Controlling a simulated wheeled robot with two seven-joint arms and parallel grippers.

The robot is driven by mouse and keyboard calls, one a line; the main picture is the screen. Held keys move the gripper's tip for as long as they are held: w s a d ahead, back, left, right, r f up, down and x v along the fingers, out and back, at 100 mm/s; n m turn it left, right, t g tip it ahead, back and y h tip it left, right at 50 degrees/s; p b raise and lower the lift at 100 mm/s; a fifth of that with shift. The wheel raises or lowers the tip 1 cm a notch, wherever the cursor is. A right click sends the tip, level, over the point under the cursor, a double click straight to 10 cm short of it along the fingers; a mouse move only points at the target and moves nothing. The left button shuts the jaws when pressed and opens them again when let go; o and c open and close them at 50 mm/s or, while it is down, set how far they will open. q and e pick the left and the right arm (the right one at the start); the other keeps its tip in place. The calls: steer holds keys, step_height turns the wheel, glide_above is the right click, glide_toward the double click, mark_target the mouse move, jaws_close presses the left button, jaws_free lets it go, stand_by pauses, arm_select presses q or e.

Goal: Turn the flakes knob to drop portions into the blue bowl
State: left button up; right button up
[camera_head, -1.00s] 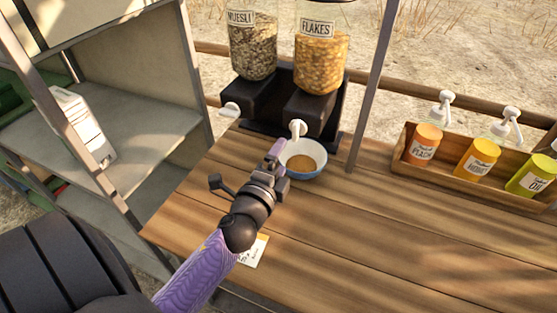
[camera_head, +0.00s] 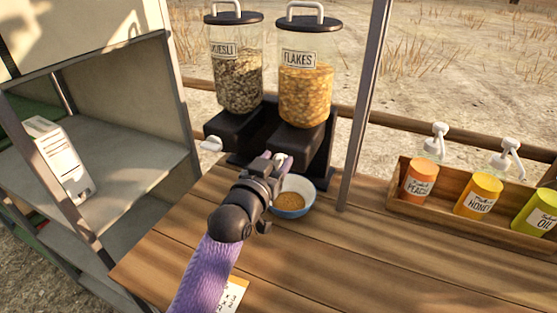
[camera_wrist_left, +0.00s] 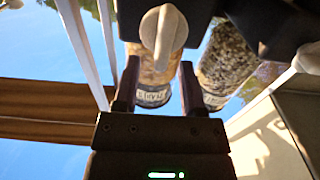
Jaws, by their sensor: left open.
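The blue bowl (camera_head: 309,203) sits under the outlet, behind my gripper, with golden-brown contents. My right gripper is out of view.
The muesli dispenser (camera_head: 236,85) with its own white knob (camera_head: 211,144) stands to the left. A metal post (camera_head: 362,110) rises right of the bowl. A wooden crate (camera_head: 400,203) holds pump bottles. A paper card (camera_head: 232,293) lies near my forearm. The front-right counter is clear.

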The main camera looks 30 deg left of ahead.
arm_select(q)
steer(key=shift+w, duration=1)
jaws_close()
steer(key=shift+s+f, duration=0.1)
